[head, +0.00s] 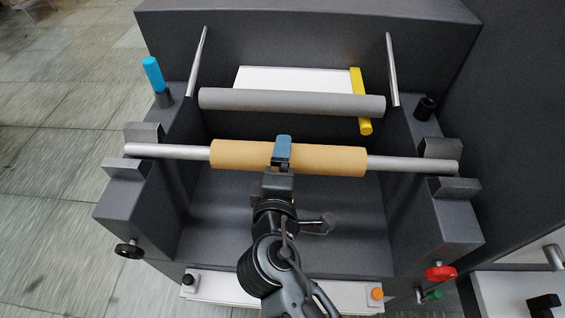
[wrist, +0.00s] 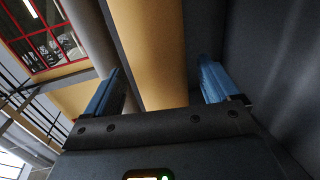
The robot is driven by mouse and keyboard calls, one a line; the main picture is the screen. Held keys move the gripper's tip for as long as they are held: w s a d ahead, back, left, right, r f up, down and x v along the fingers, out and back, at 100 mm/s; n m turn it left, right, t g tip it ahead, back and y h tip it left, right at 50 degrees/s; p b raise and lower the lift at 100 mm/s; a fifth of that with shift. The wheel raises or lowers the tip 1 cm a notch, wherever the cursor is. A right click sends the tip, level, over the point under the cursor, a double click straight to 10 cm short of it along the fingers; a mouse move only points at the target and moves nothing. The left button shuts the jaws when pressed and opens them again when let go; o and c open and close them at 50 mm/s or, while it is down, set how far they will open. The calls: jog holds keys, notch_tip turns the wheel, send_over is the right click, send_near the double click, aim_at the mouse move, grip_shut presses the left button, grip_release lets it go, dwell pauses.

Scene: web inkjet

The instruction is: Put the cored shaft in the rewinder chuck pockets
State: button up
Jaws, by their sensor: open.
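The shaft (head: 408,163) is a grey metal bar that lies crosswise over the machine, with a tan core (head: 235,155) around its middle. Its left end lies between the two grey blocks of the left chuck pocket (head: 126,168). Its right end lies between the blocks of the right chuck pocket (head: 453,187). Whether the ends touch the pocket bottoms cannot be told. My gripper (head: 282,156) is open at the middle of the core, one blue finger showing over it. In the wrist view the core (wrist: 150,40) runs between the spread fingers.
A grey roller (head: 290,101) lies behind the shaft, with a yellow bar (head: 360,100) by its right end. A blue handle (head: 153,75) stands at the left and a black knob (head: 425,107) at the right. A red handwheel (head: 440,273) sticks out at the front right.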

jog(key=shift+r, duration=0.1)
jog(key=s+r+b, duration=0.1)
jog(key=s+r, duration=0.1)
jog(key=s, duration=0.9)
jog(key=shift+s+a+r, duration=0.15)
jog(key=shift+s+a, duration=0.2)
jog(key=shift+s, duration=0.05)
jog(key=s+d+f+m+g+y, duration=0.3)
jog(key=s+d+f+m, duration=0.2)
jog(key=s+d+f, duration=0.45)
jog(key=s+d+r+m+t+h, duration=0.2)
jog(key=s+d+r+m, duration=1)
jog(key=s+d, duration=0.2)
jog(key=shift+s, duration=1)
